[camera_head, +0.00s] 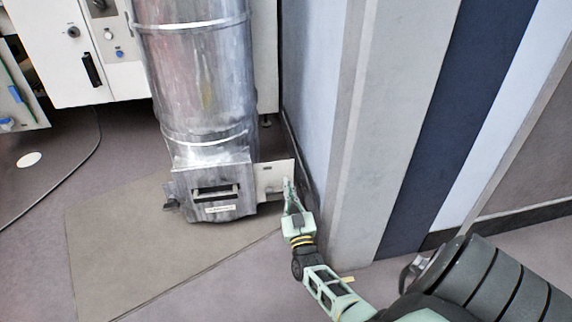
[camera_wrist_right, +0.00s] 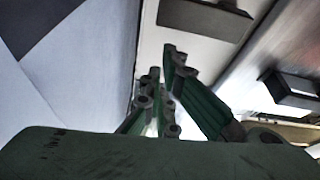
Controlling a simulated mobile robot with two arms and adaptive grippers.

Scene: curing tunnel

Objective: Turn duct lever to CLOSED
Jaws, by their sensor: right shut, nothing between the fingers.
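The duct (camera_head: 200,75) is a wide, shiny metal pipe standing upright, ending in a metal box (camera_head: 212,190) near the floor. The box front has a dark slot with a bar across it and a small pale label, too small to read. A white plate (camera_head: 270,172) stands out from the box's right side. A small dark piece (camera_head: 171,204) sticks out at its left. I cannot tell which part is the lever. My right gripper (camera_head: 288,183) is shut and empty at the white plate's right end; contact is unclear. Its green fingers (camera_wrist_right: 160,68) also show in the right wrist view.
A pale wall corner (camera_head: 350,150) stands close to the right of my right gripper. White cabinets (camera_head: 75,50) stand at the back left. A flat tan floor panel (camera_head: 130,235) lies in front of the box, and the floor there is clear.

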